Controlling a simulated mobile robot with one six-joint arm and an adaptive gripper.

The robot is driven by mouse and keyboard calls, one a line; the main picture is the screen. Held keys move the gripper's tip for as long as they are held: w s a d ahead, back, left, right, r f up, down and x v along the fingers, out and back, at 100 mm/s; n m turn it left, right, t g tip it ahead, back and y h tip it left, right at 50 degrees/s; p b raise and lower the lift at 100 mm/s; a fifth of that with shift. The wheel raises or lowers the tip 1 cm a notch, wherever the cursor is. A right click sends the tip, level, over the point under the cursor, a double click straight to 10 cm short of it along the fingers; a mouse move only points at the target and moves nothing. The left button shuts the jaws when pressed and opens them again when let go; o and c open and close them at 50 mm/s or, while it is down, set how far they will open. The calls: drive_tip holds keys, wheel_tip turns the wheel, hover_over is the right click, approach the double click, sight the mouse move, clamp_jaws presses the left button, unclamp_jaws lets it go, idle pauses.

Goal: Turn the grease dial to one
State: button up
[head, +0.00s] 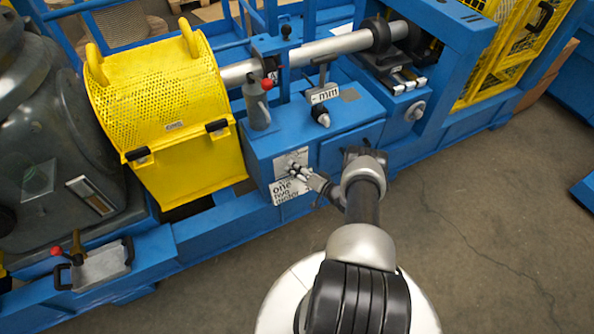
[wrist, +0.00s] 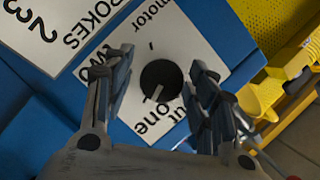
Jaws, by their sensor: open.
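A black round dial (wrist: 161,82) sits on a white label plate (wrist: 186,38) in the wrist view. A light mark on the dial points down and slightly left, toward the word "one". "Two" stands at the left and "motor" at the top; another word by the right finger is partly covered. No word "grease" is legible. My gripper (wrist: 160,62) is open, with one finger on each side of the dial, apart from it in the picture. In the head view my gripper (head: 308,176) is close to the labelled plate (head: 290,190) on the blue housing; the dial is hard to make out there.
A second white plate (wrist: 45,28) with "SPOKES" and numbers lies beside the dial plate. Around it stand a yellow perforated guard (head: 165,110), a grey cylinder with a red knob (head: 257,103) and a steel shaft (head: 335,45).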

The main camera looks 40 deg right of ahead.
drive_tip(key=v, duration=1.2)
